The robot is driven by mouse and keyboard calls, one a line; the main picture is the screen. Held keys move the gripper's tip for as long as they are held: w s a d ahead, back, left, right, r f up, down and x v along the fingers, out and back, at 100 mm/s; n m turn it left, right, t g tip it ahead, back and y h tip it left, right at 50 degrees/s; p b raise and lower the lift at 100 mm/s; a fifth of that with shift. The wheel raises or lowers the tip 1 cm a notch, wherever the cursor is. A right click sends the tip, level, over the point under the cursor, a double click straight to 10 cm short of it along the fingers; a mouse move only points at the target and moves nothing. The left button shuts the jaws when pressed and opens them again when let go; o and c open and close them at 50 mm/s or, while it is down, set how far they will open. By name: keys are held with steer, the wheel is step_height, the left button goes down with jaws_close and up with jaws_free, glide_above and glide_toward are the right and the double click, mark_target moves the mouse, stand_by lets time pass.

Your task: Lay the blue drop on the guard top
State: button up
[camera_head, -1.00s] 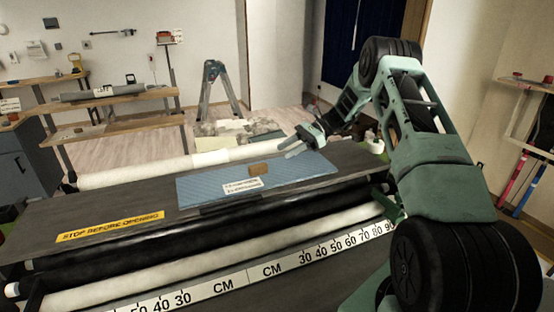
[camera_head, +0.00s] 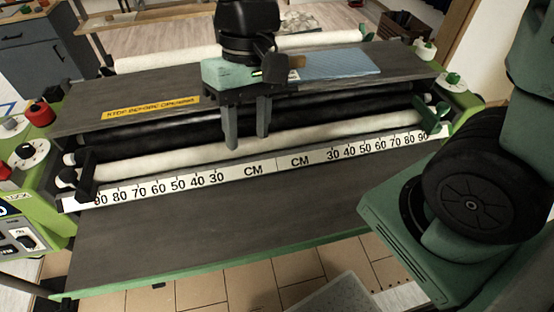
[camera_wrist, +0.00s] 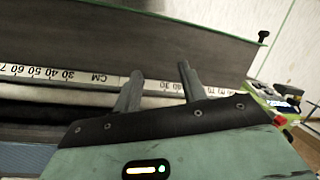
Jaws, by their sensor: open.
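The blue drop is a flat light-blue sheet (camera_head: 343,63) lying on the dark grey guard top (camera_head: 165,85), right of the middle in the head view. My gripper's wrist and body hide its left part. A small brown block (camera_head: 297,62) shows at the sheet's visible left end. My gripper (camera_head: 247,140) points down in front of the sheet, over the rollers. Its two fingers are apart with nothing between them. In the wrist view the open fingers (camera_wrist: 160,72) reach toward the ruler strip, and a bluish surface shows at the lower left.
A white roller (camera_head: 310,132) and a ruler strip (camera_head: 110,195) run along the front of the guard top. A yellow label (camera_head: 150,107) is on its left part. Green end housings with knobs (camera_head: 38,114) stand at both sides. The dark front table (camera_head: 230,220) is clear.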

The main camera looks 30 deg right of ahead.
steer(key=s+n+t+h, duration=0.1)
steer(key=s+n+t, duration=0.1)
steer(key=s+n, duration=0.4)
steer(key=shift+s+d+f, duration=0.25)
steer(key=shift+s+f, duration=0.15)
steer(key=shift+s, duration=0.7)
